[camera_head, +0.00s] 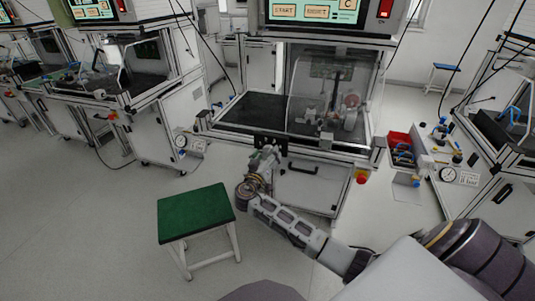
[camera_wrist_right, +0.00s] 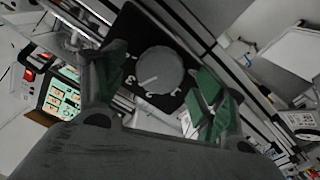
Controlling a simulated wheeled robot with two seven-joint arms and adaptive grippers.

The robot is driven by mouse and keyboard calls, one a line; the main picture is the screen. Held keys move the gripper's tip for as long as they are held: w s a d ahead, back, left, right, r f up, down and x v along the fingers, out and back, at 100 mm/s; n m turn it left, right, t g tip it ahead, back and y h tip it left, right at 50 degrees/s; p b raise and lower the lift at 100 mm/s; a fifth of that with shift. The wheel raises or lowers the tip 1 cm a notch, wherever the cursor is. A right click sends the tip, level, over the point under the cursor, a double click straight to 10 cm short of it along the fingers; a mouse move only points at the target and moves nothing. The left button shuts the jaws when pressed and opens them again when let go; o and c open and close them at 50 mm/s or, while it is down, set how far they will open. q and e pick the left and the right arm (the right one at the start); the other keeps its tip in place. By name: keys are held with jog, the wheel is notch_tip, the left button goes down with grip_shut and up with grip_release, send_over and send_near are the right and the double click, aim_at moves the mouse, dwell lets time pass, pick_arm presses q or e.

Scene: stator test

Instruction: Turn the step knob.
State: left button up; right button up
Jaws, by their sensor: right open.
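The step knob (camera_wrist_right: 160,70) is a round grey dial on a black plate (camera_wrist_right: 135,28) with white digits around its lower rim. A white line on the knob points to the lower left, near the digit 3. My right gripper (camera_wrist_right: 159,84) is open, with one green-padded finger on each side of the knob. I cannot tell whether the fingers touch it. In the head view, my right gripper (camera_head: 267,153) is at the front edge of the middle test station, in front of the dark plate, and hides the knob. My left gripper is not in view.
A red stop button (camera_head: 361,178) and a red bin (camera_head: 399,141) are to the right. A green-topped stool (camera_head: 195,212) stands on the floor left of my right arm. Floor further left is clear.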

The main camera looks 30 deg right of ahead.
jog(key=shift+w+d, duration=0.4)
jog(key=shift+d, duration=0.05)
jog(key=c, duration=1)
jog(key=shift+c, duration=0.2)
